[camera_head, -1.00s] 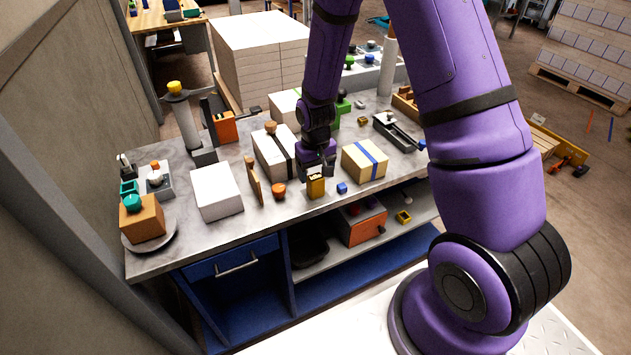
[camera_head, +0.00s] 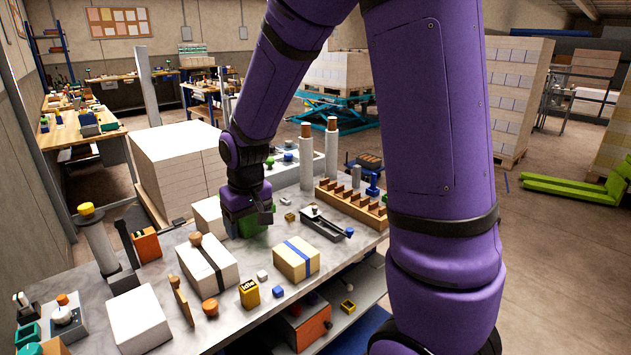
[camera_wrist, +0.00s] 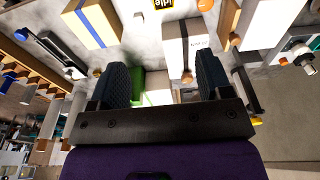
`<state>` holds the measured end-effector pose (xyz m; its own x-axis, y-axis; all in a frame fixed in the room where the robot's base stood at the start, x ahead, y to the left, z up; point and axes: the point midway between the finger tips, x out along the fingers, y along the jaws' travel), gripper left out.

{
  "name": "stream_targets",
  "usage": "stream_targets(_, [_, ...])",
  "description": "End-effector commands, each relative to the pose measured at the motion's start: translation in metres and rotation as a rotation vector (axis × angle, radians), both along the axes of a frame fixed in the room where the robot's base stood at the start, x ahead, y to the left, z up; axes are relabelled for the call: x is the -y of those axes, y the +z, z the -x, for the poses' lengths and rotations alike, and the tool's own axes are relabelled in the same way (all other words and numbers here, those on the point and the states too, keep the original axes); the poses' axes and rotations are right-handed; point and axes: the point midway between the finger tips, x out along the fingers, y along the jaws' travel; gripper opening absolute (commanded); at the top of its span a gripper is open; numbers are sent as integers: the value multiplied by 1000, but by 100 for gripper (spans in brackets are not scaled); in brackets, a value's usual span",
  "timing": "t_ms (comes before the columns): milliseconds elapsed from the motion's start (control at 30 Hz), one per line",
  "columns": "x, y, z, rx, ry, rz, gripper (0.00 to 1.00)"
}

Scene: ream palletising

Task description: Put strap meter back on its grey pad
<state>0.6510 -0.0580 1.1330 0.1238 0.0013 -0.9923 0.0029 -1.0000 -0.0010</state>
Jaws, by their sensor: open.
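A yellow box with a dark display reading "Idle" (camera_head: 249,293), which looks like the strap meter, stands upright near the front edge of the grey marbled table. It also shows cut off at the top of the wrist view (camera_wrist: 163,4). I cannot make out a separate grey pad; any surface under the meter is hidden. My gripper (camera_head: 257,216) is open and empty, well behind the meter, above or beside a green object (camera_head: 249,226). In the wrist view my gripper (camera_wrist: 163,72) has its fingers wide apart with nothing held between them.
Wrapped reams (camera_head: 296,259) stand nearby. A black stapler-like tool (camera_head: 326,224) and a wooden rack (camera_head: 352,207) lie further right.

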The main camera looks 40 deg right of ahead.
Motion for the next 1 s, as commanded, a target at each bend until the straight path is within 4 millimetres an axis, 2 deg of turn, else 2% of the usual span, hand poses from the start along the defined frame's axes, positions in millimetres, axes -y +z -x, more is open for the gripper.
stream_targets(33, [1,18,8,26,-1,0,72])
stream_targets(200, [3,66,39,84,-1,0,72])
stream_targets(500, [7,132,106,186,-3,-2,72])
stream_targets(800, [9,172,179,286,-5,-2,72])
stream_targets(1000, [10,181,212,327,-5,-3,72])
